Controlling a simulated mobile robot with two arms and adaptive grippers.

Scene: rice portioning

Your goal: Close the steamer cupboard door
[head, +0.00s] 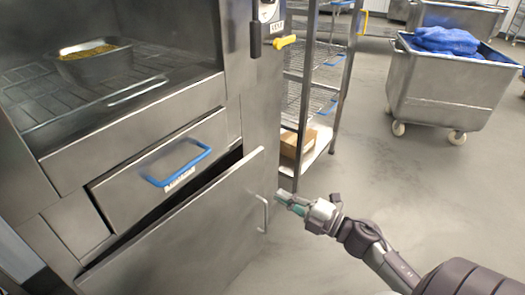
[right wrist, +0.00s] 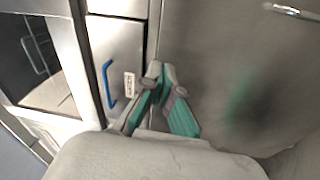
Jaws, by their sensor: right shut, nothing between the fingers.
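The steamer cupboard door (head: 190,243) is the lower steel panel of the cupboard (head: 130,130) at left in the head view. It stands ajar, with a dark gap behind its top edge. Its upright bar handle (head: 265,213) is near the right edge. My right gripper (head: 281,198) is shut and empty, just right of the door's handle edge; contact cannot be told. In the right wrist view, its teal fingers (right wrist: 163,72) are together in front of the door panel (right wrist: 235,65), with the handle (right wrist: 292,12) at upper right. My left gripper is not in view.
Above the door is a drawer with a blue handle (head: 180,168). A pan of yellow grain (head: 95,65) stands in the open upper chamber. A wire rack (head: 310,100) stands behind my gripper. A steel cart (head: 440,85) is at upper right. The floor at right is clear.

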